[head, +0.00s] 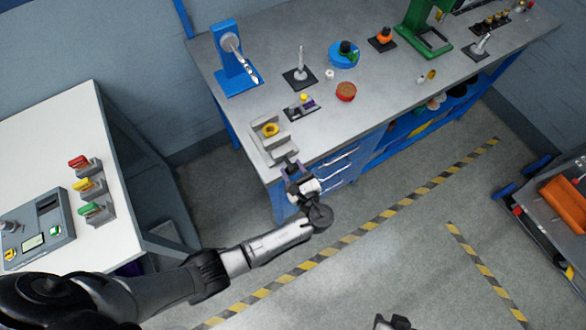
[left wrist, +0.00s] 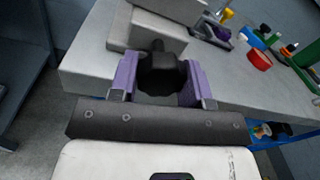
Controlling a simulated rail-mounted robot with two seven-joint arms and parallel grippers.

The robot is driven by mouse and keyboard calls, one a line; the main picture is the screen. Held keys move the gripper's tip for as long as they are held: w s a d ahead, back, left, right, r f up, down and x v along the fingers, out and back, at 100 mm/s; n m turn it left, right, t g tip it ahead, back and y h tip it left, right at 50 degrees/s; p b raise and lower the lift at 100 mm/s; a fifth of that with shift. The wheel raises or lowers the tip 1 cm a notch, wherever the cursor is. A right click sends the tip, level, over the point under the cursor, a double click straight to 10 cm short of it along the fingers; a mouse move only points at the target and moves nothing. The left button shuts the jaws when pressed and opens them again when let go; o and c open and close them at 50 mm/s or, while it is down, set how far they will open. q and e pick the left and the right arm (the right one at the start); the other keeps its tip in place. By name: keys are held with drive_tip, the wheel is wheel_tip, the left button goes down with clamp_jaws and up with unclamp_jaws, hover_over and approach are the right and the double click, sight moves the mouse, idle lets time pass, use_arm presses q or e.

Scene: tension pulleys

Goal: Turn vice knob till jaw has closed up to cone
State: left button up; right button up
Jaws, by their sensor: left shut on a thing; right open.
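The grey vice (head: 284,145) stands at the near left corner of the workbench, with the yellow cone (head: 270,129) between its jaws. From this height I cannot tell whether the moving jaw touches the cone. My left gripper (head: 292,168) is at the vice's front end. In the left wrist view its purple fingers are shut on the black vice knob (left wrist: 161,72), one on each side. The vice body (left wrist: 148,32) lies just beyond; the cone does not show there. My right gripper (head: 393,323) shows only partly at the bottom edge, open and away from the bench.
The bench (head: 385,85) also bears a blue press (head: 235,60), a small fixture (head: 301,105) right behind the vice, a red round container (head: 346,92) and a green machine (head: 428,28). A white table (head: 45,125) stands at left. The floor in front is free.

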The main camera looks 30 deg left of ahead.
use_arm(q)
drive_tip(key=shift+r+m+p, duration=0.35)
drive_tip(key=shift+m+p, duration=0.95)
drive_tip(key=shift+p, duration=1.05)
drive_tip(key=shift+f+m+p, duration=0.25)
drive_tip(key=shift+m+p, duration=0.35)
drive_tip(key=shift+m, duration=0.2)
drive_tip(key=o, duration=0.6)
drive_tip(key=b+v, duration=0.1)
drive_tip(key=v, duration=1.1)
drive_tip(key=shift+r, duration=0.1)
